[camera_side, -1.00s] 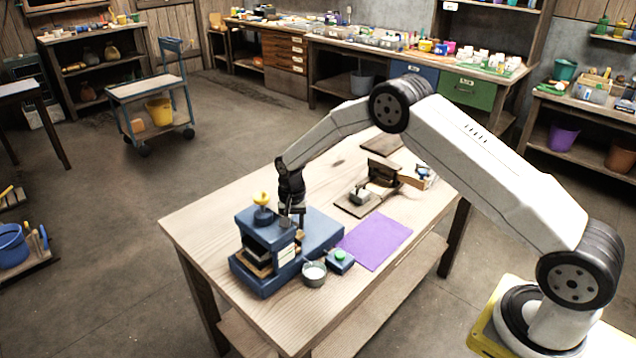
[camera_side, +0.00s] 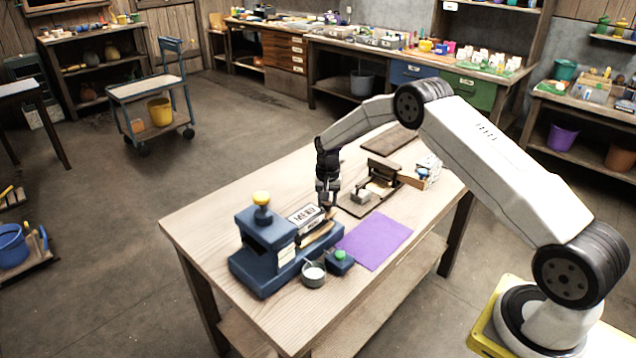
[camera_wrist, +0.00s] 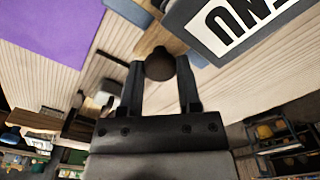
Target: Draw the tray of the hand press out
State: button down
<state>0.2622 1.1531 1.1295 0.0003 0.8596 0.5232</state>
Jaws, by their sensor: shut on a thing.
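The blue hand press (camera_side: 262,246) with a yellow-topped handle (camera_side: 262,199) stands near the left end of the wooden table. Its tray (camera_side: 316,236) sticks out of the press on the right side, with a dark-framed white plate with black letters (camera_side: 303,216) on it; the plate is also in the wrist view (camera_wrist: 240,22). My gripper (camera_side: 328,203) is at the tray's outer end. In the wrist view its two fingers (camera_wrist: 162,90) are shut on a dark round knob (camera_wrist: 160,65) at the wooden end of the tray. How deep the tray still sits is hidden.
A small metal cup (camera_side: 314,274) and a blue box with a green top (camera_side: 341,262) stand beside the press. A purple sheet (camera_side: 375,241) lies to the right. A brown stand (camera_side: 382,172) with a dark base is behind my gripper. The table's left back is clear.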

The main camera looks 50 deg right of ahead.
jog(key=shift+c, duration=1.5)
grip_release()
jog(key=shift+r, duration=3.95)
